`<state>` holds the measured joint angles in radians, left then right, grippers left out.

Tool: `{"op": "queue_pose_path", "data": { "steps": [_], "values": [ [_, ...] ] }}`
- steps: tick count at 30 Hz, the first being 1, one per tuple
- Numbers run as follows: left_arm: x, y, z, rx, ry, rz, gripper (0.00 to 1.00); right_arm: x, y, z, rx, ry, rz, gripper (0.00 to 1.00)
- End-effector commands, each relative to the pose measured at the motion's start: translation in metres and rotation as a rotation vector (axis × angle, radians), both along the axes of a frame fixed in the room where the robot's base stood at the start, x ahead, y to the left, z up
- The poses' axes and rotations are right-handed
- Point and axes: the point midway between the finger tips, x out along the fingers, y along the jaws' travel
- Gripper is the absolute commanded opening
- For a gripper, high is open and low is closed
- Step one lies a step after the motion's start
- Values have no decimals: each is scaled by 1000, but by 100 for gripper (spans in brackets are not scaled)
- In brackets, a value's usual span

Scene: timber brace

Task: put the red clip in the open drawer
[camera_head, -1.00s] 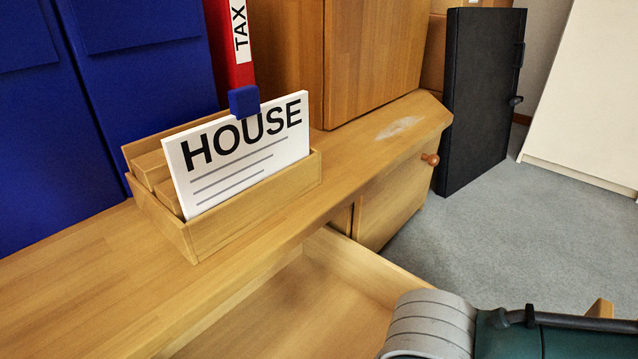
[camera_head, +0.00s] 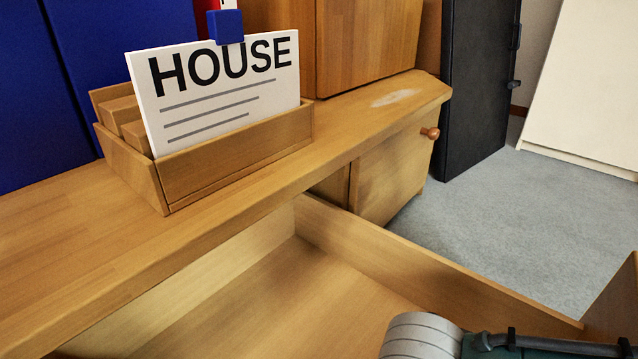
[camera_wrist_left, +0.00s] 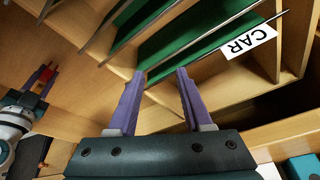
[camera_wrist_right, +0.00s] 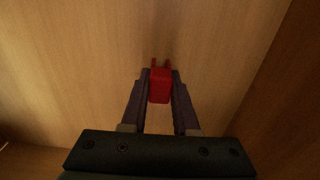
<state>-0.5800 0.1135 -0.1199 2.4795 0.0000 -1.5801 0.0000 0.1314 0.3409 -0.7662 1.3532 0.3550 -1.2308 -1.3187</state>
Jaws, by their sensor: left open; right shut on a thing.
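The red clip (camera_wrist_right: 160,88) is between the fingertips of my right gripper (camera_wrist_right: 160,90), which is shut on it over a bare wooden surface. The same gripper holds the clip (camera_wrist_left: 44,88) at the left of the left wrist view. The open drawer (camera_head: 290,300) is in the lower part of the head view, and its visible floor is empty. In the head view neither gripper's fingers show; only part of my arm is at the bottom right.
A wooden card box (camera_head: 235,155) with a white HOUSE card (camera_head: 220,95) and a blue clip (camera_head: 226,27) stands on the worktop above the drawer. A closed cabinet door (camera_head: 395,175) is beyond the drawer. Grey floor at right is clear.

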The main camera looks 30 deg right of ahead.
Motion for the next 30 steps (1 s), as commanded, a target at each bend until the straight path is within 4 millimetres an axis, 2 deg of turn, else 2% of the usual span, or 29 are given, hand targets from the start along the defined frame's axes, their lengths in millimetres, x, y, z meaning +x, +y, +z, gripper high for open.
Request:
{"op": "queue_pose_path", "data": {
  "steps": [4, 5, 12, 19, 22, 26, 30],
  "values": [
    [0, 0, -3, 0, 0, 0, 50, 0, 0, -5, 1, 0, 0, 0],
    [0, 0, -2, 0, 0, 0, 50, 0, 0, -3, 1, -1, 1, 32],
    [0, 0, -2, 0, 0, -1, 50, 0, 0, -3, 1, 0, 0, 58],
    [0, 2, -1, 7, 0, -4, 50, 0, 0, -3, 0, 0, 0, 58],
    [0, 2, 4, 8, 0, -6, 50, 0, 0, 4, 0, 0, 0, 58],
    [0, 3, 23, 10, 1, -7, 50, 0, 0, 26, 0, -1, 1, 58],
    [0, 3, 52, 10, 1, -7, 50, 0, 0, 58, 0, -1, 2, 58]
  ]
}}
